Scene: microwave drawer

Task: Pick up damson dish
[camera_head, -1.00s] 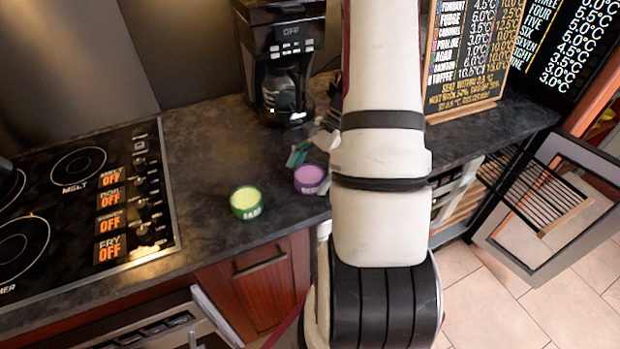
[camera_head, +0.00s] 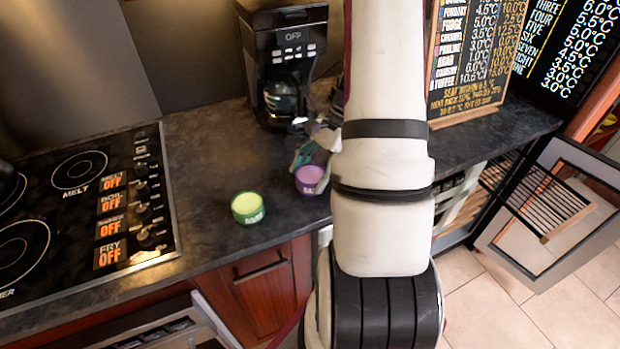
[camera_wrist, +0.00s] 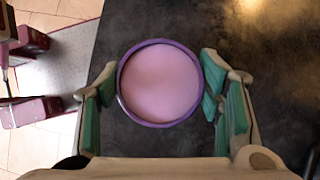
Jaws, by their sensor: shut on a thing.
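The damson dish, a round purple cup with a pale lilac top (camera_head: 309,187), is at the counter's front edge beside my arm. In the wrist view the damson dish (camera_wrist: 160,85) sits between the two teal-padded fingers of my gripper (camera_wrist: 160,80). The fingers are on opposite sides of its rim, shut on it. In the head view my gripper (camera_head: 317,152) is partly hidden by my arm. I cannot tell whether the dish is clear of the counter.
A green dish with a yellow-green top (camera_head: 247,207) stands just left on the dark counter (camera_head: 205,165). A coffee maker (camera_head: 284,60) stands behind. The stove (camera_head: 80,200) is at left, a menu board (camera_head: 470,60) at right. An open door (camera_head: 560,210) sticks out at lower right.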

